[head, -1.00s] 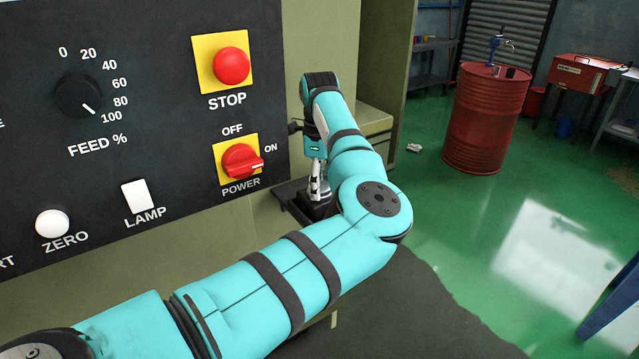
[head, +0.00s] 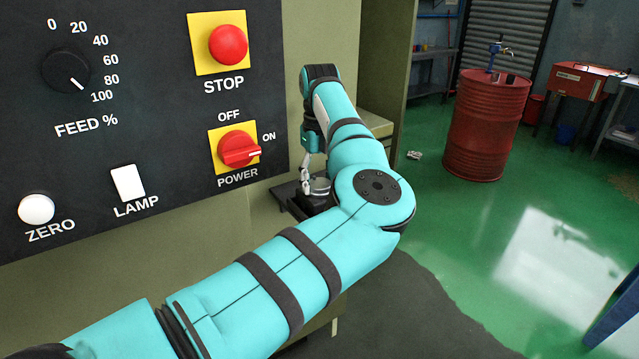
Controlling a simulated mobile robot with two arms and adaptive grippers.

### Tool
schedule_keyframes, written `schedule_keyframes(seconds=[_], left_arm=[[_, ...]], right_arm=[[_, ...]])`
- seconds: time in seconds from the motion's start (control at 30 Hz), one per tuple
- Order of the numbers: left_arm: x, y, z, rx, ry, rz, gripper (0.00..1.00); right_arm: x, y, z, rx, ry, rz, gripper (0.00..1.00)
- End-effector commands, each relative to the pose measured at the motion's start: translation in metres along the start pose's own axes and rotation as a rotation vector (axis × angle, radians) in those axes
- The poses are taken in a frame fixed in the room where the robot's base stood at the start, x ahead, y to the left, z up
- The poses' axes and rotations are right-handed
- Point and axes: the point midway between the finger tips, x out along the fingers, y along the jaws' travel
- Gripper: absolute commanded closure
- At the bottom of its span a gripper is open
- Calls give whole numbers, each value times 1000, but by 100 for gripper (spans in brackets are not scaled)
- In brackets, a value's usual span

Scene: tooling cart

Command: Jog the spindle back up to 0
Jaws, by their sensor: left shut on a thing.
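The control panel (head: 110,120) fills the left of the head view. A small round silver wheel-like part (head: 320,186) stands on a black base (head: 291,195) right of and below the panel. My left gripper (head: 305,187) points down at its left side and is shut on it or on a small part at its edge. The exact contact is too small to tell. My left forearm partly covers the base. No spindle or position readout is in view. My right gripper is not in view.
The panel has a red STOP button (head: 228,44), a red POWER switch (head: 239,149) turned toward ON, a FEED knob (head: 66,71) near 100, a LAMP switch (head: 128,182) and a ZERO button (head: 36,209). A red barrel (head: 485,125) stands on open green floor behind.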

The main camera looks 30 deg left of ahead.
Motion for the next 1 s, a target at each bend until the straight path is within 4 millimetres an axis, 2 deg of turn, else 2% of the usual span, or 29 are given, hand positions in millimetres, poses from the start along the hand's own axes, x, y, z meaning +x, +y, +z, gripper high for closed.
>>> schedule_keyframes(seconds=[0.3, 0.8, 0.83, 1.0], left_arm=[[0, -1, 0, 111, -1, -1, 81], [0, -1, 0, 129, 0, -1, 81], [0, -1, 0, 129, 0, -1, 48], [0, -1, 0, 129, 0, -1, 25]], right_arm=[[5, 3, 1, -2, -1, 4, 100], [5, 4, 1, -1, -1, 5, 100], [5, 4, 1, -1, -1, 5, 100], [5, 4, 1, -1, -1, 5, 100]])
